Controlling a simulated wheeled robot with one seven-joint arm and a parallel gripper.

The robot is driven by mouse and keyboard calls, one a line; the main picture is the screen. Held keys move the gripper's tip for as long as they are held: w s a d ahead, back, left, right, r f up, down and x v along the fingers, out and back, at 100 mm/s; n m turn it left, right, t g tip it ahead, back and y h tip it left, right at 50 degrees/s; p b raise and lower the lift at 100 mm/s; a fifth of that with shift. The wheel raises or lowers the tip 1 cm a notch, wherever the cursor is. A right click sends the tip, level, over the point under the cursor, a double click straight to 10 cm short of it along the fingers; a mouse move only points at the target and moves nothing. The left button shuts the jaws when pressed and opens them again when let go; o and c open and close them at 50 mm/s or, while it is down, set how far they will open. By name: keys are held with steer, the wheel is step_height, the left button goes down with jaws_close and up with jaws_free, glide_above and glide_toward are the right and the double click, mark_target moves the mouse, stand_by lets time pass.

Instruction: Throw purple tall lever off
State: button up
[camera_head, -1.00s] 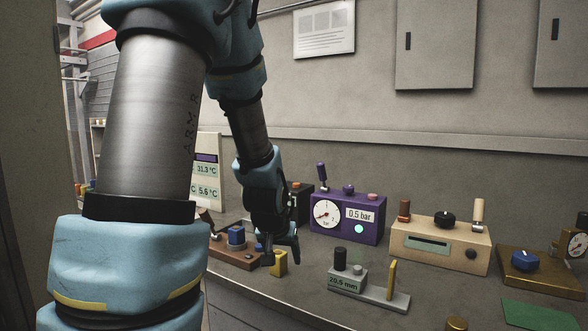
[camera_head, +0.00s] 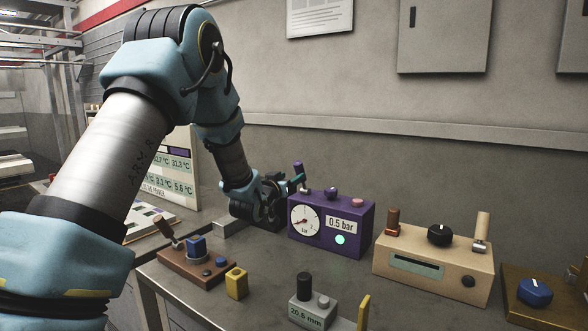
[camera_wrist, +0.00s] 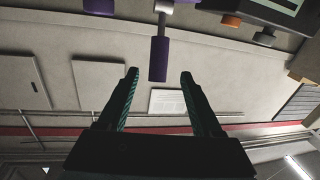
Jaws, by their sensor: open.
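The purple gauge box (camera_head: 347,246) stands on the bench with a round dial, a "0.5 bar" display and a lit green lamp. Its tall purple lever (camera_head: 298,168) rises from the top left, close to upright; its lower part is partly hidden by my gripper (camera_head: 297,181). In the wrist view, the lever's purple handle (camera_wrist: 158,60) hangs from a metal stem, and its end lies between the tips of my open gripper (camera_wrist: 158,76). Gaps show on both sides of the handle.
A purple knob (camera_head: 330,193) and a pink button (camera_head: 358,202) sit beside the lever. A brown lever block (camera_head: 195,267), yellow block (camera_head: 236,283) and grey gauge block (camera_head: 313,315) stand in front.

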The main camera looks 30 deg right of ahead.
mark_target(298, 172)
steer(key=p+x, duration=0.2)
steer(key=x, duration=0.5)
steer(key=shift+w+d+p, duration=0.2)
steer(key=shift+d+p, duration=0.15)
steer(key=shift+d, duration=0.05)
jaws_close()
stand_by(1.0)
